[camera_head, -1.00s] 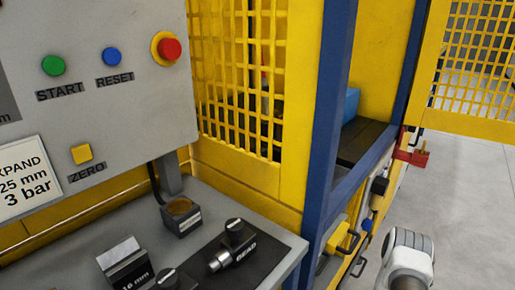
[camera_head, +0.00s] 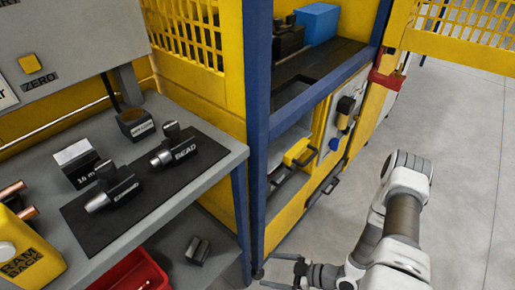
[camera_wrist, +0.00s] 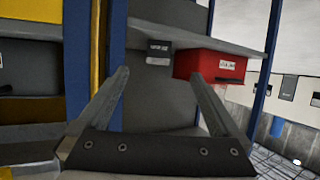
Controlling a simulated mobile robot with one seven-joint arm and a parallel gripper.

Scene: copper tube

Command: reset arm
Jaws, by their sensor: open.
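My gripper (camera_head: 282,272) is low at the bottom of the head view, right of the bench's blue leg and over the floor. In the wrist view its two fingers (camera_wrist: 160,100) are spread wide with nothing between them. My arm reaches down to it from the right side of the head view. The gripper is apart from the bench and the yellow machine as far as the head view shows.
The grey bench (camera_head: 215,165) holds a dark mat with BEAD (camera_head: 175,150) and EXPAND (camera_head: 112,190) tools. A red bin (camera_head: 135,275) sits on the lower shelf and shows in the wrist view (camera_wrist: 208,66). The yellow machine (camera_head: 290,205) with blue posts stands behind. Grey floor (camera_head: 460,200) at right is clear.

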